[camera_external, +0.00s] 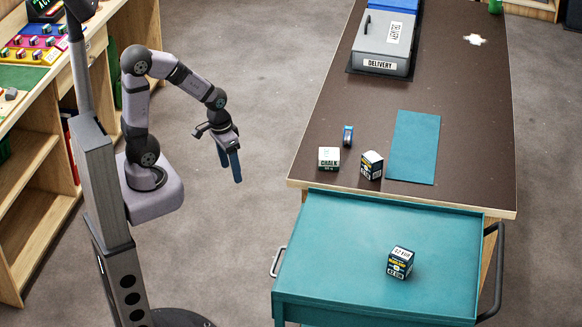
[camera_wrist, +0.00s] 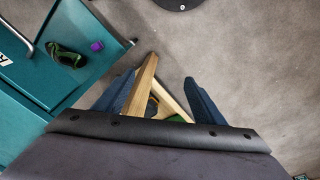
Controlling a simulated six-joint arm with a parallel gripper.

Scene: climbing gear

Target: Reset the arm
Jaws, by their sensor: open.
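My gripper (camera_external: 231,165) hangs in the air over the bare floor, left of the table, in the external view. Its blue fingers point down. In the wrist view my gripper (camera_wrist: 158,78) shows two blue fingers spread apart with nothing held between them; a wooden piece and the floor show beyond. My arm is bent, with its upper links raised and the wrist lowered. No object touches the fingers.
A brown table (camera_external: 470,130) carries a white chalk box (camera_external: 329,158), a dark box (camera_external: 371,165), a small blue item (camera_external: 348,136), a teal mat (camera_external: 413,147) and a grey delivery box (camera_external: 385,42). A teal cart (camera_external: 330,255) holds another box (camera_external: 400,263). Wooden shelves (camera_external: 35,165) stand left.

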